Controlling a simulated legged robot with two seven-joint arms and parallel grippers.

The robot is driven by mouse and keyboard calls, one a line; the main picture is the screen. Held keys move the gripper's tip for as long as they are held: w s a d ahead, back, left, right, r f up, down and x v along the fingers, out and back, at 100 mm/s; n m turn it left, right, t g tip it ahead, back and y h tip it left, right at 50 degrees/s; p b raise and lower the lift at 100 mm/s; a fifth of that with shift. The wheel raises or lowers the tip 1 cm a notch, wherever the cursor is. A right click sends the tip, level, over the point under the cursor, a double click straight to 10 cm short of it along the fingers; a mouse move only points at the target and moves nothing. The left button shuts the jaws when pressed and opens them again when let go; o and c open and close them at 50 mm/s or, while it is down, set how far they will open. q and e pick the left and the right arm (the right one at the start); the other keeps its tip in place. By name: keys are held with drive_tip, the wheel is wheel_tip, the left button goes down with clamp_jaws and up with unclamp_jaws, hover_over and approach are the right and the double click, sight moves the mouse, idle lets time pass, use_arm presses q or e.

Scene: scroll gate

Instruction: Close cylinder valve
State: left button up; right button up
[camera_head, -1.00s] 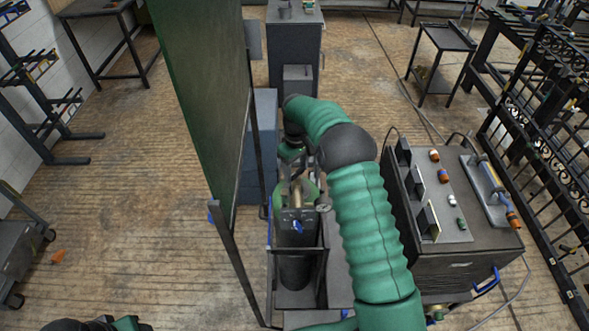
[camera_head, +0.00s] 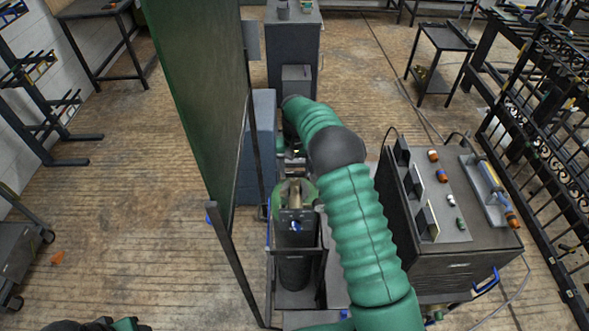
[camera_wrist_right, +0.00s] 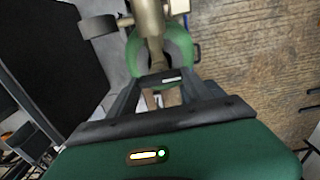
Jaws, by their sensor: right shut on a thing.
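The dark gas cylinder (camera_head: 293,262) stands upright in a cart, with a green collar (camera_head: 308,189) around its brass valve (camera_head: 295,197). My right gripper (camera_head: 293,163) is just beyond the valve, partly hidden by my arm. In the right wrist view the brass valve (camera_wrist_right: 152,28) runs down to a dark piece with a white mark between the fingers (camera_wrist_right: 163,80). My right gripper is shut on this valve end, its exact contact hard to see. The green collar also shows there (camera_wrist_right: 180,50). A bit of my left arm's end shows at the bottom left; its fingers are unclear.
A tall green panel (camera_head: 205,90) stands close to the left of the cylinder. A dark machine cabinet (camera_head: 455,265) with knobs stands to the right. A grey cabinet (camera_head: 292,50) is behind. The wooden floor at left is mostly clear.

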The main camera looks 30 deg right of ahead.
sight(295, 172)
drive_tip(key=shift+s+f+m, duration=0.2)
drive_tip(key=shift+f+m, duration=0.1)
drive_tip(key=shift+a, duration=0.1)
drive_tip(key=o, duration=1.4)
drive_tip(key=shift+r, duration=0.1)
drive_tip(key=shift+c, duration=0.2)
drive_tip(key=shift+w+r, duration=0.1)
drive_tip(key=shift+r, duration=0.1)
drive_tip(key=r+b, duration=0.2)
drive_tip(key=r, duration=0.5)
drive_tip(key=shift+w+r, duration=0.15)
drive_tip(key=shift+w, duration=0.05)
wheel_tip(295, 172, up, 9)
drive_tip(key=shift+s, duration=0.1)
